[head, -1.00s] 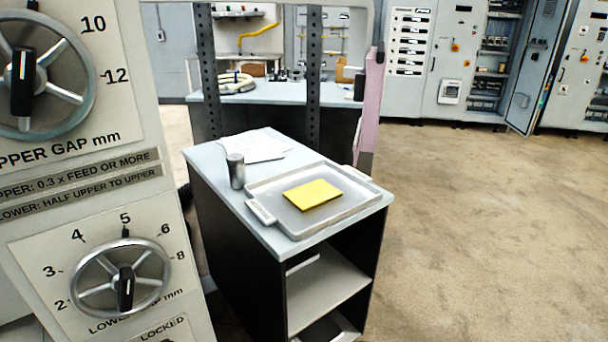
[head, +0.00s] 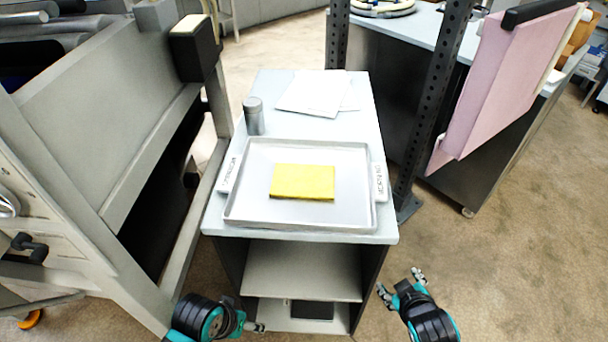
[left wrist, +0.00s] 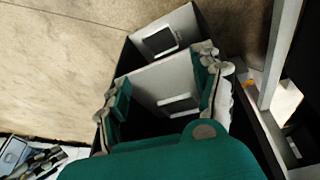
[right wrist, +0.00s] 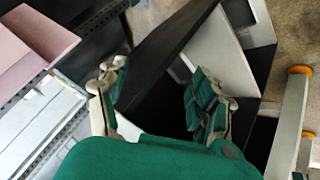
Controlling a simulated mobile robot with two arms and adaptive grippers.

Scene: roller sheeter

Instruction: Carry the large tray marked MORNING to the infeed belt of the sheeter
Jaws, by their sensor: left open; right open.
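The large grey tray (head: 255,213) lies flat on top of a small shelf cabinet in the head view. It has a pale handle with dark lettering at each side, too small to read surely. A yellow slab (head: 303,182) lies in the tray. My left gripper (head: 250,326) is low in front of the cabinet at its left, open and empty. My right gripper (head: 402,282) is low at the cabinet's right front, open and empty. Both are apart from the tray. The wrist views show the open fingers of the left (left wrist: 166,92) and right (right wrist: 160,92), with the cabinet beyond.
A grey metal cylinder (head: 254,117) and white papers (head: 315,92) stand and lie behind the tray on the cabinet top (head: 350,123). The sheeter's frame (head: 120,130) is close on the left. A perforated post (head: 430,110) and a pink panel (head: 510,80) stand at right. Floor at lower right is clear.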

